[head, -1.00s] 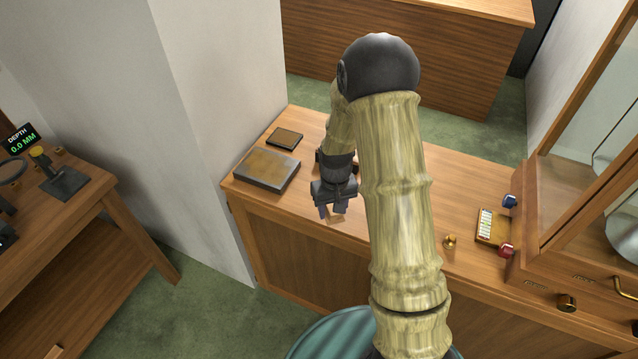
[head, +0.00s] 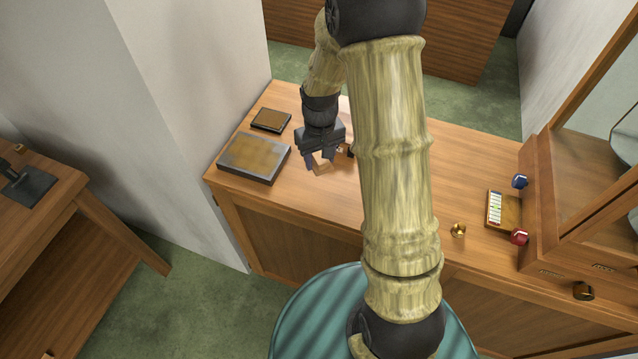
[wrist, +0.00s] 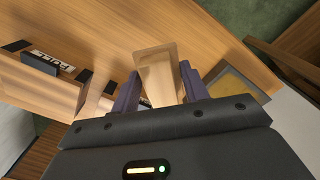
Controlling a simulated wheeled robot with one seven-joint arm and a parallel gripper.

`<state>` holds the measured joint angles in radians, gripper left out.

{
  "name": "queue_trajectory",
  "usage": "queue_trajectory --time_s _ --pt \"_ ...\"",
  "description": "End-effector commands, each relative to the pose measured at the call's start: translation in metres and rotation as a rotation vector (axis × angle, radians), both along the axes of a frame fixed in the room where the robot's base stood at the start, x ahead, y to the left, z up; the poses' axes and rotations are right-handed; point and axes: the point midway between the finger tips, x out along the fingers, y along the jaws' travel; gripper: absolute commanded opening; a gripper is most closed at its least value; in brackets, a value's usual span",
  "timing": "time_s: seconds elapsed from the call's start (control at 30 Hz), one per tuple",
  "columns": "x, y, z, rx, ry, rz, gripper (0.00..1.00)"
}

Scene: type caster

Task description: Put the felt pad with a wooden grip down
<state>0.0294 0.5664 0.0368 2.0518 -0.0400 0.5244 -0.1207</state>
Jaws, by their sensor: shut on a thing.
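The felt pad's tan wooden grip (head: 321,167) shows below my gripper (head: 320,155) in the head view. In the wrist view the wooden piece (wrist: 157,72) sits between the two fingers of my gripper (wrist: 160,82), which is shut on it. The felt side cannot be made out. My gripper points down over the left part of the wooden counter (head: 400,195), right of a grey-edged flat slab (head: 254,157). Whether the pad touches the counter cannot be told.
A smaller dark-framed pad (head: 271,120) lies behind the slab. A small dark object (head: 346,150) is partly hidden beside my gripper. The counter's middle looks clear.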

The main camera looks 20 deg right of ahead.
Motion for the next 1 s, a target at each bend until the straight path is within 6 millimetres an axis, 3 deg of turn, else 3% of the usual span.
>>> queue_trajectory --time_s 0.37,0.77,1.0 --pt "-0.001 0.000 -0.052 0.000 0.004 0.001 0.20" --pt "0.000 0.000 -0.059 0.000 0.002 0.000 0.20" --pt "-0.001 0.000 -0.086 -0.001 0.005 0.000 0.20"
